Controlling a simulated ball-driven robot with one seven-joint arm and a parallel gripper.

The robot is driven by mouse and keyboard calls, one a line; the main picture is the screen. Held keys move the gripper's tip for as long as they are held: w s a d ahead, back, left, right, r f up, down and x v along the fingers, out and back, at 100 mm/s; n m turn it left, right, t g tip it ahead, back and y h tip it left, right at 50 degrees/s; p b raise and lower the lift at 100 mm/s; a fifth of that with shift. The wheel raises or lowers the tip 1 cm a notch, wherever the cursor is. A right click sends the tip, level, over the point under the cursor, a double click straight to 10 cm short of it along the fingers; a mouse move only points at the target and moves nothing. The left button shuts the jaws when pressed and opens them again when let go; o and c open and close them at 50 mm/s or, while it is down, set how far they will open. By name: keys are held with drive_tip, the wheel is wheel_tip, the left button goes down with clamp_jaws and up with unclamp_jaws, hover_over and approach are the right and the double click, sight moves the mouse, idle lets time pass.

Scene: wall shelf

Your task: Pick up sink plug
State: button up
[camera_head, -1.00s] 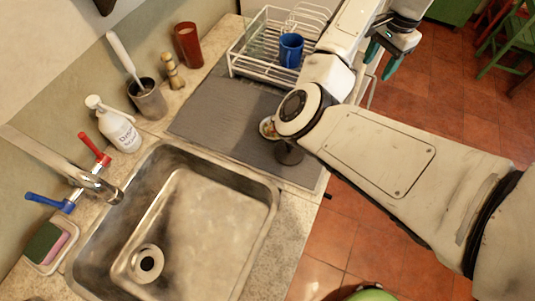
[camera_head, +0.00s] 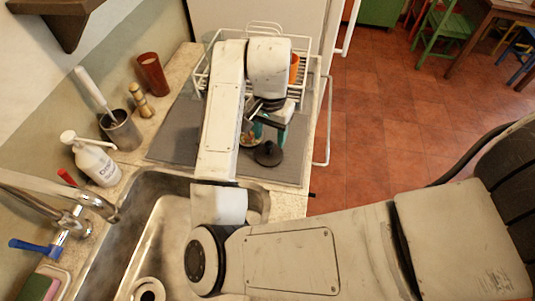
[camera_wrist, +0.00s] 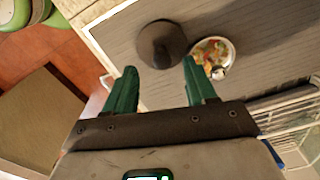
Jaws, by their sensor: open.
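The sink plug (camera_head: 268,153) is a dark round disc lying on the grey mat, near the mat's front right part. It also shows in the wrist view (camera_wrist: 162,43) as a dark disc with a raised middle, just beyond my fingertips. My gripper (camera_wrist: 159,66) is open and empty, with teal fingers apart and the plug ahead of the gap between them. In the head view my gripper (camera_head: 262,128) hangs over the mat close to the plug, partly hidden by my wrist. I cannot tell the exact height above it.
A small dish of food scraps (camera_wrist: 213,56) sits right beside the plug. The grey mat (camera_head: 178,142) lies by the sink (camera_head: 130,215). A white wire rack (camera_head: 205,66) stands behind, holding an orange item (camera_head: 294,68). A soap bottle (camera_head: 95,163) and red cup (camera_head: 152,74) line the wall.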

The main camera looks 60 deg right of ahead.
sight(269, 143)
drive_tip(key=shift+w+f, duration=0.15)
drive_tip(key=shift+f, duration=2.65)
drive_tip(key=shift+c, duration=0.5)
clamp_jaws()
